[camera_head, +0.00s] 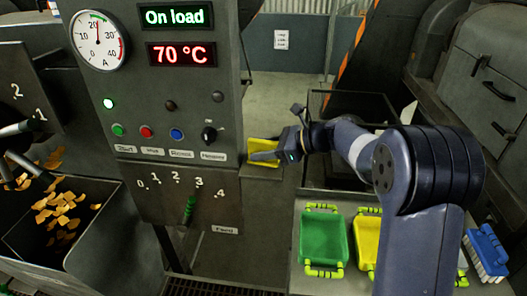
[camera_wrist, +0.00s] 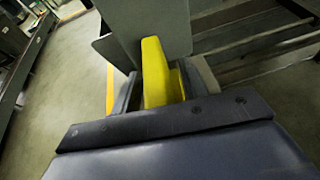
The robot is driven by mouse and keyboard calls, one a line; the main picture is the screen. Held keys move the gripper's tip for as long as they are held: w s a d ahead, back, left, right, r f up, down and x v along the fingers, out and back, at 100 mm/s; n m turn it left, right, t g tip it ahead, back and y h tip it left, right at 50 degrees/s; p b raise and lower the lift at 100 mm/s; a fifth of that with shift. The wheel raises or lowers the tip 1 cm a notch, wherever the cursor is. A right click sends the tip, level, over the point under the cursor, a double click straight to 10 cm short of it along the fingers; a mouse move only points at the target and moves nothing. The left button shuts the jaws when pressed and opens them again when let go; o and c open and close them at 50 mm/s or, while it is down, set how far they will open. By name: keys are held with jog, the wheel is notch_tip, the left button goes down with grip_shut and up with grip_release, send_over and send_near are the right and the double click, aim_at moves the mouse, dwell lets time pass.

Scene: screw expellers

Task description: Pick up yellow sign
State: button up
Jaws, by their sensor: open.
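A yellow sign (camera_head: 262,146) stands on a small ledge at the right side of the grey control panel in the head view. In the wrist view the yellow sign (camera_wrist: 155,75) is a narrow upright folded shape straight ahead, seen nearly edge-on. My gripper (camera_head: 262,157) is right beside the sign at the end of my arm, which reaches in from the right. Its jaws are open.
The control panel (camera_head: 180,102) with gauge, displays and buttons stands just left of the sign. A green tray (camera_head: 323,238) and a yellow tray (camera_head: 366,240) lie on a bench at lower right, with a blue brush (camera_head: 486,250). The floor (camera_head: 290,95) behind is clear.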

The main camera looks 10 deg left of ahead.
jog(key=shift+c, duration=0.3)
grip_shut()
